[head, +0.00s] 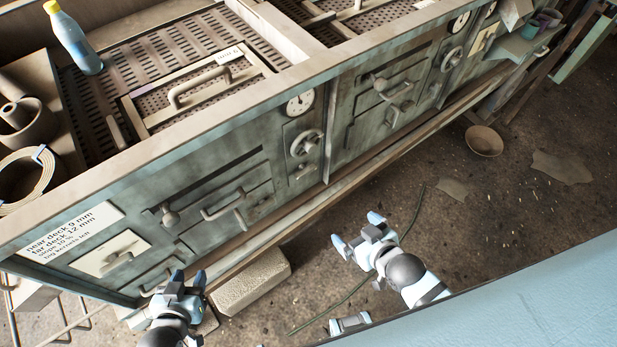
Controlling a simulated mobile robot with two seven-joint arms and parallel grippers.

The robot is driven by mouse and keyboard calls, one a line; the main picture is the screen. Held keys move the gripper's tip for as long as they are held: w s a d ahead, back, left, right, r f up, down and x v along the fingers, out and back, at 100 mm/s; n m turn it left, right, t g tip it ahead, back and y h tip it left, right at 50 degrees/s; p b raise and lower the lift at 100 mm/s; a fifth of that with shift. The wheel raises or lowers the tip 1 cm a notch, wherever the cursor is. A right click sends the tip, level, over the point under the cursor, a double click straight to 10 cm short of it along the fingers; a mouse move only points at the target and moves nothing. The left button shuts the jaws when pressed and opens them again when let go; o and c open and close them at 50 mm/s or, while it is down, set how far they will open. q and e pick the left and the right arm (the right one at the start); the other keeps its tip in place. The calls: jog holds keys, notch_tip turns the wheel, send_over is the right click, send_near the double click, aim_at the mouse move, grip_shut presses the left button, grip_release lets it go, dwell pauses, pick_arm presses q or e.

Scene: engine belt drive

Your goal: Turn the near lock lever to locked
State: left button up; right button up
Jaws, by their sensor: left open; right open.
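The grey-green machine front (235,155) carries two similar sets of handles and levers. On the nearer, left section there is a lever with a round knob (168,215), a bar handle (222,204) and a small lever (240,218). Which of these is the near lock lever, and how it is set, I cannot tell. My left gripper (187,281) is open and empty, at the lower left in front of the machine, below these handles and apart from them. My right gripper (358,232) is open and empty over the floor, to the right of the left section.
A gauge (299,102) and a handwheel (306,143) sit between the two sections. A label plate (75,232) is at the left. A stone block (251,283) lies on the floor between my grippers. A bowl (484,140) and a thin green cable (352,291) are also there.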

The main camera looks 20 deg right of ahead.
jog(key=w+f+t+b, duration=0.2)
jog(key=w+f+b, duration=0.5)
jog(key=b, duration=0.5)
pick_arm(q)
jog(key=w+d+f+t+h+b, duration=0.5)
jog(key=f+b, duration=0.4)
jog(key=b, duration=0.9)
pick_arm(e)
jog(key=n+t+y, duration=0.1)
jog(key=t+y, duration=0.2)
jog(key=t, duration=0.1)
send_near(308, 174)
jog(key=b+x, duration=0.2)
jog(key=x, duration=0.6)
jog(key=shift+w+a+r, duration=0.15)
jog(key=shift+w, duration=0.25)
jog(key=shift+w+a, duration=0.1)
jog(key=shift+w, duration=0.1)
pick_arm(q)
jog(key=r, duration=0.1)
jog(key=s+d+r+t, duration=0.1)
jog(key=r, duration=0.1)
jog(key=d+r+t, duration=0.1)
jog(key=shift+s+d+r+h, duration=0.1)
jog(key=shift+s+r+h, duration=0.2)
jog(key=shift+s+h, duration=0.1)
pick_arm(e)
jog(key=c, duration=0.7)
